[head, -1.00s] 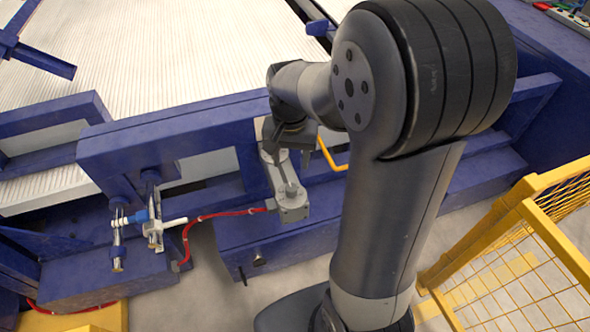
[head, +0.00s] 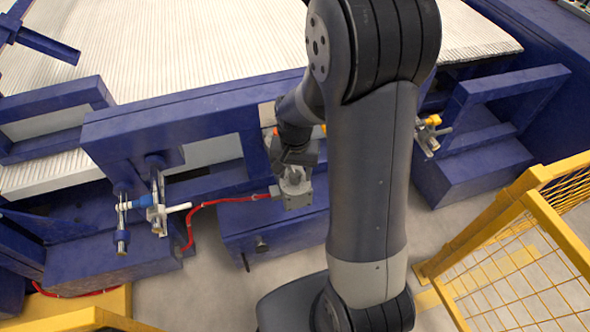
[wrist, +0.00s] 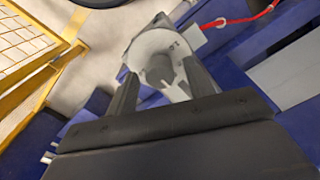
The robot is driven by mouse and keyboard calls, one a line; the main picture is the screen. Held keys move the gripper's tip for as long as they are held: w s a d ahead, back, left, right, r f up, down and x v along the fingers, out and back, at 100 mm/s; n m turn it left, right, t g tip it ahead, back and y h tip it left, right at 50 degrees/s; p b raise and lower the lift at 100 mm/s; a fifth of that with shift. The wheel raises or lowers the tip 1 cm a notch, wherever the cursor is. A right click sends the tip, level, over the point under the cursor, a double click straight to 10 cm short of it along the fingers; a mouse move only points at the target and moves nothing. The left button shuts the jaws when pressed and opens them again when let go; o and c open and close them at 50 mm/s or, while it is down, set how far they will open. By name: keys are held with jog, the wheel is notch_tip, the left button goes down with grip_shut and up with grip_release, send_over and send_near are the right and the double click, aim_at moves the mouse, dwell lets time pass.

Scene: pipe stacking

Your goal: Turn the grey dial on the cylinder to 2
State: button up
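The grey cylinder (head: 292,190) is mounted on the blue frame in the head view, with a red hose at its left side. My gripper (head: 294,162) is just above its near end and covers much of it. In the wrist view a round pale grey dial (wrist: 153,44) lies ahead of my gripper (wrist: 158,72). The two fingers stand apart, one toward each side of the dial, with a darker grey middle piece between them. I cannot tell whether the fingers touch it. The dial's numbers and setting are not readable.
A blue and white valve fitting (head: 156,214) is on the frame to the left. A yellow mesh fence (head: 520,238) stands at the right. Blue beams (head: 175,120) surround the cylinder.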

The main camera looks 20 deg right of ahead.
jog(key=c, duration=1)
jog(key=shift+o, duration=0.2)
jog(key=shift+n, duration=0.4)
jog(key=n, duration=0.3)
jog(key=shift+n+b, duration=0.4)
jog(key=n, duration=0.5)
jog(key=o, duration=1)
jog(key=shift+r, duration=0.15)
